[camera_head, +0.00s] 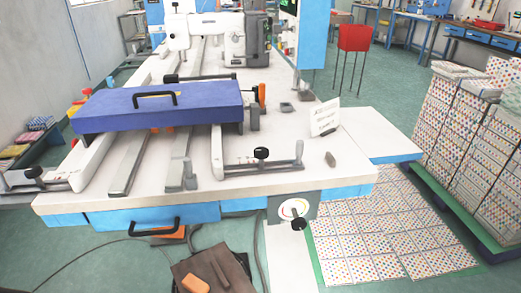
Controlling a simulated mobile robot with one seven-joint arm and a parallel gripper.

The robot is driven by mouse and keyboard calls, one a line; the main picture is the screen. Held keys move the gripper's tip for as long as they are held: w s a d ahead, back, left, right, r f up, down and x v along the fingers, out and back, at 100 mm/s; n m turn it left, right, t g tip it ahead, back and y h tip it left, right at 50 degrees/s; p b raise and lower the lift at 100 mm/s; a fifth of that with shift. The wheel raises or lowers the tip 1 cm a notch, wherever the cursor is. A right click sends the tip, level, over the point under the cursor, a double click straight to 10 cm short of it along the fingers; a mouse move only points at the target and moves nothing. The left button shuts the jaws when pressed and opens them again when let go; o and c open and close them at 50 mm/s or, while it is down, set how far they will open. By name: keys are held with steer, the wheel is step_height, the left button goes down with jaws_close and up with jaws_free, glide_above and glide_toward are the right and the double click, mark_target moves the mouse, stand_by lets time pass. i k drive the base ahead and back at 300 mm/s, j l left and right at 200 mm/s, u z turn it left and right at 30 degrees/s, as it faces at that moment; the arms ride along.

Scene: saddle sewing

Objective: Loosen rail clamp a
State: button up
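Two clamp-like bars with black knobs sit at the front ends of the light rails on the white table. The left clamp (38,175) is at the table's left front corner. The right clamp (262,157) lies across the front of the right rail, with its knob upright. Another dark bar with a knob (172,78) lies farther back, behind the blue plate. No label shows which one is rail clamp a, and I cannot tell whether any is tight. My gripper is not in view.
A blue plate (190,108) with a black handle lies across the rails. The sewing machine (204,35) stands at the back. A dial with a black knob (297,223) is on the front edge. A white card (325,118) stands on the table's right. Patterned stacks (455,140) stand right.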

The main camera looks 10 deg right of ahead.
mark_target(262, 154)
steer(key=i+l, duration=0.1)
steer(key=l, duration=0.9)
steer(key=i+l, duration=0.15)
steer(key=l, duration=0.3)
steer(key=i, duration=0.5)
steer(key=u, duration=0.05)
